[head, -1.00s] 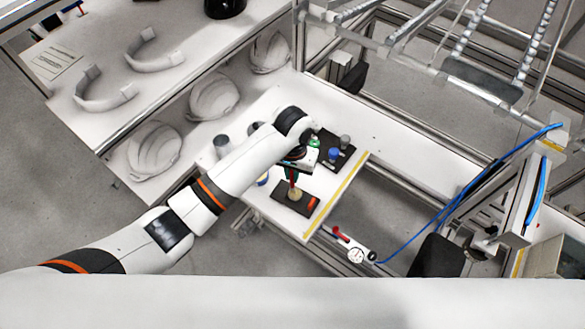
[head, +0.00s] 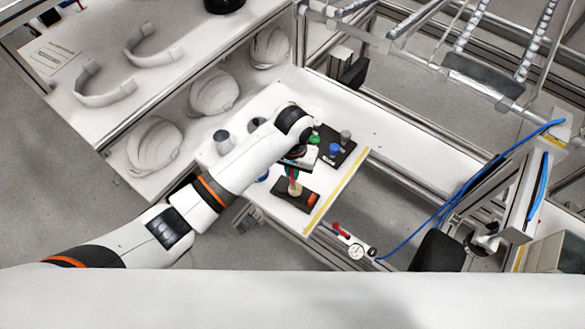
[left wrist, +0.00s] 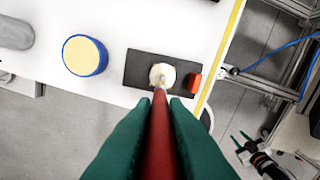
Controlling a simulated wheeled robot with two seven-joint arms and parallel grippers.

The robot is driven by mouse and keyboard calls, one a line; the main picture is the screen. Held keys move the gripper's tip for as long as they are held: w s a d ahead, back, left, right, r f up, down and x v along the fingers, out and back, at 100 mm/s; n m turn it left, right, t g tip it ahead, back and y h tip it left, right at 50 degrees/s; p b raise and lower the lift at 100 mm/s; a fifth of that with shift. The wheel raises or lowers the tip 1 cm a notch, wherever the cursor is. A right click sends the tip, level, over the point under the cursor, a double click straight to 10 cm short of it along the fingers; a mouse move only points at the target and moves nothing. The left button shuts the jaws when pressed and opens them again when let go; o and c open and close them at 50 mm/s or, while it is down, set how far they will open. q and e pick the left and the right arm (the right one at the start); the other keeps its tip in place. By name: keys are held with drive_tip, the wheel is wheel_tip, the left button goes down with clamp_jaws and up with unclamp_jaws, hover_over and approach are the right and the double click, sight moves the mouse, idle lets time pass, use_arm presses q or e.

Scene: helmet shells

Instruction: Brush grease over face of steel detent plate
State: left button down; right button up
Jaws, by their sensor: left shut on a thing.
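My left gripper (head: 292,170) has green fingers and is shut on a red-handled brush (left wrist: 161,135). The brush's cream bristle end (left wrist: 162,75) is over the middle of a flat dark rectangular plate (left wrist: 138,68), which also shows in the head view (head: 281,189). The bristles appear to meet the plate's face, but I cannot tell contact for sure. They hide the plate's centre. A small orange-red piece (left wrist: 194,83) is at the plate's right end. My right gripper is not in view.
A blue round tub with a pale yellow top (left wrist: 85,55) stands left of the plate. A dark tray (head: 345,155) with green, blue and grey items lies beyond the gripper. A yellow strip (head: 336,192) marks the table edge. Helmet shells (head: 211,92) sit on the left shelf.

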use_arm(q)
drive_tip(key=shift+f+b, duration=0.4)
drive_tip(key=shift+f, duration=0.9)
drive_tip(key=shift+s+d+r+p, duration=0.15)
drive_tip(key=shift+d+p, duration=0.1)
drive_tip(key=shift+p, duration=0.25)
drive_tip(key=shift+d, duration=0.2)
drive_tip(key=shift+d, duration=0.25)
drive_tip(key=shift+w+d, duration=0.25)
drive_tip(key=shift+w+d+f+p, duration=0.1)
drive_tip(key=shift+w+f+p, duration=0.1)
drive_tip(key=shift+w+p, duration=0.15)
